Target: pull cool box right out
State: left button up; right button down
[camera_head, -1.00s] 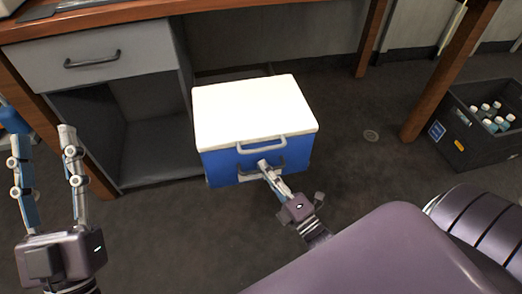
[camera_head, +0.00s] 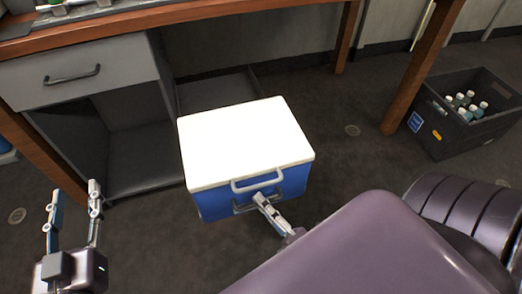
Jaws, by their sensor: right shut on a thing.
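The cool box (camera_head: 245,140) has a white lid and blue body and stands on the dark floor in front of the wooden desk. A grey handle (camera_head: 257,183) is at its front, with a darker handle just below. My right gripper (camera_head: 262,200) is shut on the lower handle (camera_head: 243,208) at the box front; its fingers partly hide that handle. My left gripper (camera_head: 72,205) is open and empty at the lower left, its two fingers pointing up and apart, away from the box.
A grey cabinet with a drawer (camera_head: 75,82) and an open compartment stands under the desk (camera_head: 190,16), left of the box. A dark crate (camera_head: 460,137) with several bottles stands at the right. A wooden desk leg (camera_head: 408,95) is beside it. Floor between box and crate is clear.

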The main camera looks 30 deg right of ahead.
jog(key=c, duration=2.3)
grip_release()
jog(key=shift+w, duration=0.1)
jog(key=v, duration=1.2)
jog(key=shift+f, duration=0.15)
